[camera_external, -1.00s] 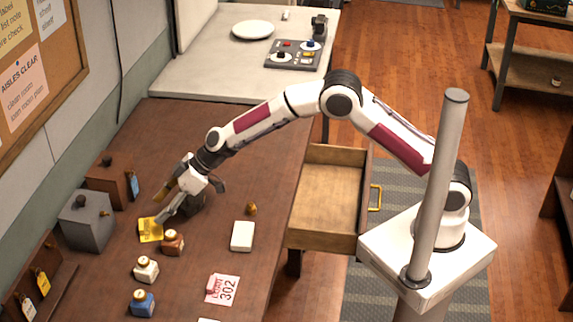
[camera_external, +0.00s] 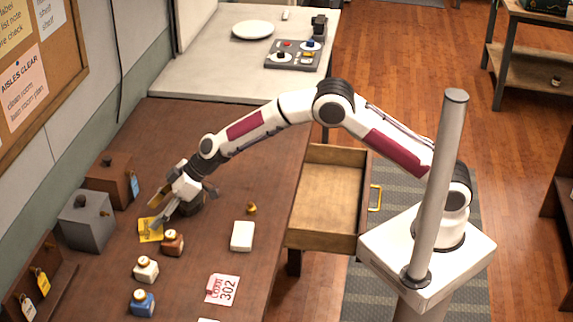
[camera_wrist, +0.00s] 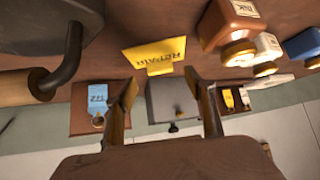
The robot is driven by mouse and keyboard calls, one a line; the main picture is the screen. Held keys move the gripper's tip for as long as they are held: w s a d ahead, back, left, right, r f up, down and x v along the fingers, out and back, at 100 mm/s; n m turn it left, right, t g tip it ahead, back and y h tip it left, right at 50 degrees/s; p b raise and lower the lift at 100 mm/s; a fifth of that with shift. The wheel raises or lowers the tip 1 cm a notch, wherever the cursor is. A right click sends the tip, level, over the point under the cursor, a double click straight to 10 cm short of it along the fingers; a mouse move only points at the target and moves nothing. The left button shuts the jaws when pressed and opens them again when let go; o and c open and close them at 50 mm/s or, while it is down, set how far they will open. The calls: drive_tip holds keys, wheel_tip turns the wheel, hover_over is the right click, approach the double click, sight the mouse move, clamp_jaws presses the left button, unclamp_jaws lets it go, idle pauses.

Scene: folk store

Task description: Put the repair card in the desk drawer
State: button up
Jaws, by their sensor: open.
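The yellow repair card (camera_external: 149,231) lies on the brown desk near its wall side. In the wrist view the card (camera_wrist: 155,52) shows its lettering, with a small yellow tab on the edge facing my fingers. My gripper (camera_external: 160,219) is open and low over the desk, at the card. In the wrist view its two fingers (camera_wrist: 160,78) stand apart on either side of the tab, with nothing held. I cannot tell whether they touch the card. The fingers hide part of the card in the external view. The desk drawer (camera_external: 366,200) is pulled out and looks empty.
A brown ink bottle (camera_external: 172,243) stands close to the card; white (camera_external: 145,269) and blue (camera_external: 142,302) bottles stand nearby. A grey box (camera_external: 87,222) and a brown box (camera_external: 112,180) are behind. A dark object (camera_external: 190,204) is beside my gripper. A white block (camera_external: 242,236) lies towards the drawer.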

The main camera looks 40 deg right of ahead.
sight(143, 224)
drive_tip(key=shift+a+f, duration=0.1)
drive_tip(key=shift+x, duration=2.45)
drive_tip(key=shift+w+a, duration=0.1)
drive_tip(key=shift+w, duration=0.05)
drive_tip(key=c, duration=1)
drive_tip(key=shift+o, duration=0.2)
drive_tip(key=shift+r, duration=5.1)
